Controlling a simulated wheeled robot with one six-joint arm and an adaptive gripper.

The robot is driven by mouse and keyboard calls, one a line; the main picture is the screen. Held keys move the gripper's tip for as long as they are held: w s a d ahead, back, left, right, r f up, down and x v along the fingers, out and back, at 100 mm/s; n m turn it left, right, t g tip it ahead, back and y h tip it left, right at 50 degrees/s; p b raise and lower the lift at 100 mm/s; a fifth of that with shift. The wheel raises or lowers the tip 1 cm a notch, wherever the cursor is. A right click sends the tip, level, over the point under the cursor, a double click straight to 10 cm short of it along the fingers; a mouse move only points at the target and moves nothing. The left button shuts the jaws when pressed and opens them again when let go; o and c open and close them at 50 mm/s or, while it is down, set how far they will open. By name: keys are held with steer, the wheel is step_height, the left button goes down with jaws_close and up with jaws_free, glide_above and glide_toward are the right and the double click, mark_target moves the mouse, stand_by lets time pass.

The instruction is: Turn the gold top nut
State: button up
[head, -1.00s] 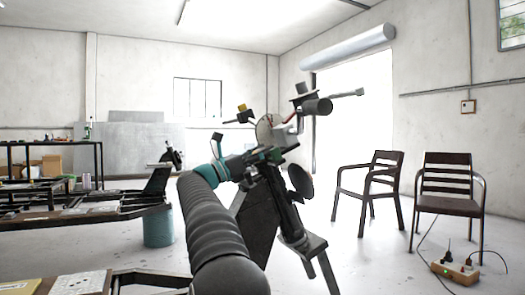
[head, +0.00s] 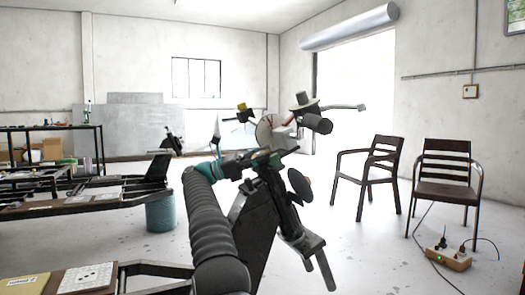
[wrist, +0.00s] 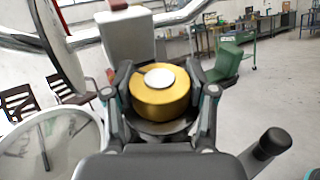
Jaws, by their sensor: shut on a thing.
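The gold top nut (wrist: 160,100) is a short, wide gold cylinder with a pale round disc on its top, in the middle of the wrist view. It sits upright over a dark round plate (wrist: 160,126). My gripper (wrist: 160,76) is shut on the nut, one finger against its left side and one against its right. In the head view my arm reaches to the dark assembly, where my gripper (head: 272,158) overlaps it; I cannot make out the nut there.
A dark knob (wrist: 272,143) is at lower right. Two chairs (head: 447,183) and a power strip (head: 449,259) stand right of the assembly, with open floor around.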

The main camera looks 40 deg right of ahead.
steer(key=shift+f, duration=0.1)
steer(key=o, duration=1.2)
steer(key=shift+d, duration=0.1)
steer(key=shift+f+n+t+h+b, duration=0.15)
steer(key=shift+n+t+h+b, duration=0.2)
steer(key=shift+b, duration=0.55)
